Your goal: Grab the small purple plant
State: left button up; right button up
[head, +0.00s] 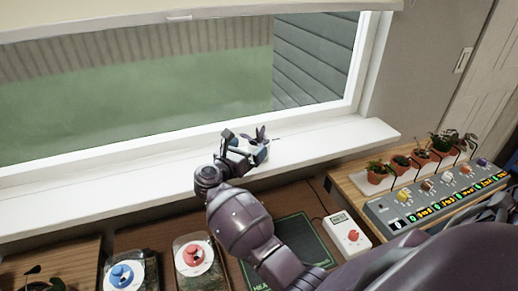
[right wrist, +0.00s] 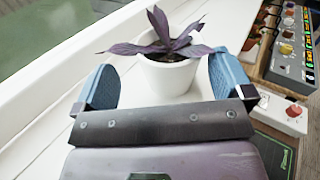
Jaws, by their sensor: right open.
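The small purple plant (right wrist: 160,40) has long pointed dark purple leaves and stands upright in a white pot (right wrist: 168,78) on the white windowsill (head: 100,180). In the head view the plant (head: 262,135) is partly hidden behind my right gripper (head: 240,147). My right gripper is open, and in the right wrist view its two blue-padded fingers (right wrist: 163,80) stand either side of the pot, with the pot nearer the right finger. A gap shows between the left finger and the pot. Whether the right finger touches the pot I cannot tell. My left gripper is not in view.
The window (head: 150,90) rises behind the sill. Below the sill are a blue-knobbed dial (head: 122,277), a red-knobbed dial (head: 195,257), a dark green-edged mat (head: 290,250) and a white meter (head: 346,235). Several potted plants (head: 400,162) and a control box (head: 440,195) stand at right.

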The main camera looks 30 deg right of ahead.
aim_at(256, 146)
jog(key=d, duration=0.2)
jog(key=d+p, duration=0.1)
jog(key=shift+w+d+r, duration=0.25)
jog(key=shift+w+r, duration=0.1)
jog(key=shift+r, duration=0.05)
jog(key=shift+w+d+f, duration=0.15)
jog(key=shift+w+d, duration=0.15)
jog(key=shift+d, duration=0.3)
jog(key=c, duration=0.9)
